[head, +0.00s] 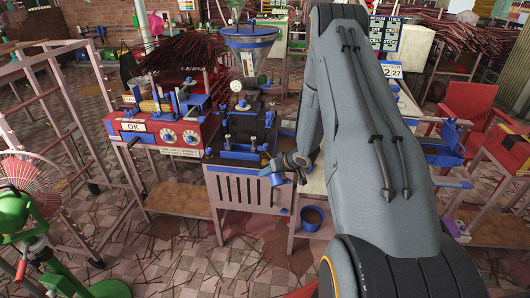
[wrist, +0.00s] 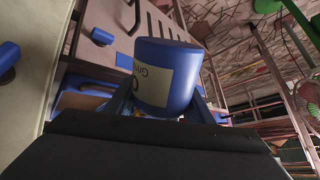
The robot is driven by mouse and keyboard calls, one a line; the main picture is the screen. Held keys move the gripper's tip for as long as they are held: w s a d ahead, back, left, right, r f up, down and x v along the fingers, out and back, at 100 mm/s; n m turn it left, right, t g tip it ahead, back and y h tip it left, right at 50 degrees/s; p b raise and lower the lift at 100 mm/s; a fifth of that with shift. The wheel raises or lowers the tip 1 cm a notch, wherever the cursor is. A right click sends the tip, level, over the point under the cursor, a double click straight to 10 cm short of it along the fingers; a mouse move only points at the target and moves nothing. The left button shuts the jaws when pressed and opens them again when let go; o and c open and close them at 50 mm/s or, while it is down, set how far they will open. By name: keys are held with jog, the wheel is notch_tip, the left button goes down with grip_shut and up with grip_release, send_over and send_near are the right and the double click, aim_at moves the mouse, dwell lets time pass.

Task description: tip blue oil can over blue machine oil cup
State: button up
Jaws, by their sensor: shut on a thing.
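My gripper (head: 288,163) is shut on the blue oil can (head: 278,179), at the right front corner of the dark machine. In the wrist view the can (wrist: 180,75) sits between the two fingers, its rounded blue end towards the top of the picture and a pale label with dark lettering on its side. In the head view the can is small and partly hidden by the gripper, and I cannot tell its exact tilt. I cannot clearly pick out the machine oil cup among the machine's blue parts. No oil stream shows.
The dark extruder (head: 240,130) with blue fittings stands left of my gripper, beside a red control box (head: 160,133). A blue bucket (head: 312,217) with brown contents is below. A green fan (head: 35,225) stands at left. Sticks litter the floor.

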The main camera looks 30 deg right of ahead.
jog(key=shift+s+r+g+p, duration=0.15)
jog(key=shift+r+g+p, duration=0.4)
jog(key=shift+p, duration=1.15)
dwell(0.9)
jog(key=shift+f+t+b, duration=0.25)
jog(key=shift+f+b, duration=0.05)
jog(key=shift+b, duration=0.25)
jog(key=shift+f+b, duration=0.1)
jog(key=shift+b, duration=0.25)
jog(key=f+t+b, duration=0.1)
jog(key=b, duration=0.1)
jog(key=w+t+b, duration=0.1)
jog(key=shift+f+b, duration=0.35)
dwell(0.4)
